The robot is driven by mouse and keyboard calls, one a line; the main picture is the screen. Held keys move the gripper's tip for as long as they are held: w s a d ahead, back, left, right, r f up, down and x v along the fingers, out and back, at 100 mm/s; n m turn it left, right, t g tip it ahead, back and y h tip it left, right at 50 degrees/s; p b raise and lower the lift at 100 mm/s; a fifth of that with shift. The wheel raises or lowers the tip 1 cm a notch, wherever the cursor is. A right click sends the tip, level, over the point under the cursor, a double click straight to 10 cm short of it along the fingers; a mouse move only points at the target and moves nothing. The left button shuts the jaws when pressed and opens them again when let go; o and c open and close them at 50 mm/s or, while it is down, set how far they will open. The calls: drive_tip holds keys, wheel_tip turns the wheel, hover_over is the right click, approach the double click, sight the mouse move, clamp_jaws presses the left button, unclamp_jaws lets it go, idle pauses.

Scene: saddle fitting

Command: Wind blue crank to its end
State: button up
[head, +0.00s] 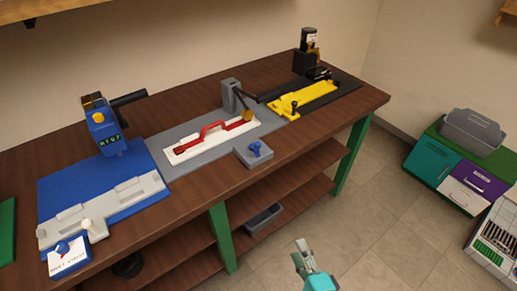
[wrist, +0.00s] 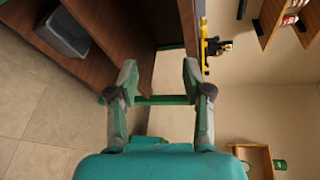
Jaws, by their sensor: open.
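My gripper (head: 299,254) is low at the bottom of the head view, out in front of the bench and well apart from the crank. In the wrist view my gripper (wrist: 159,78) has its two fingers spread with nothing between them. The crank cannot be made out in the wrist view.
The brown workbench (head: 190,204) also carries a blue machine (head: 103,125), a red-handled white plate (head: 185,150) and a yellow fixture (head: 305,98). A grey bin (head: 263,218) is on the lower shelf. Cabinets (head: 462,165) stand at right; the floor between is clear.

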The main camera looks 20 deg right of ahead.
drive_tip(key=w+r+m+t+y, duration=0.15)
drive_tip(key=w+r+m, duration=0.25)
drive_tip(key=w+m, duration=0.55)
drive_tip(key=m+y, duration=0.3)
drive_tip(key=m, duration=0.1)
approach(260, 147)
drive_tip(key=x, duration=1.1)
drive_tip(key=shift+r, duration=0.1)
clamp_jaws()
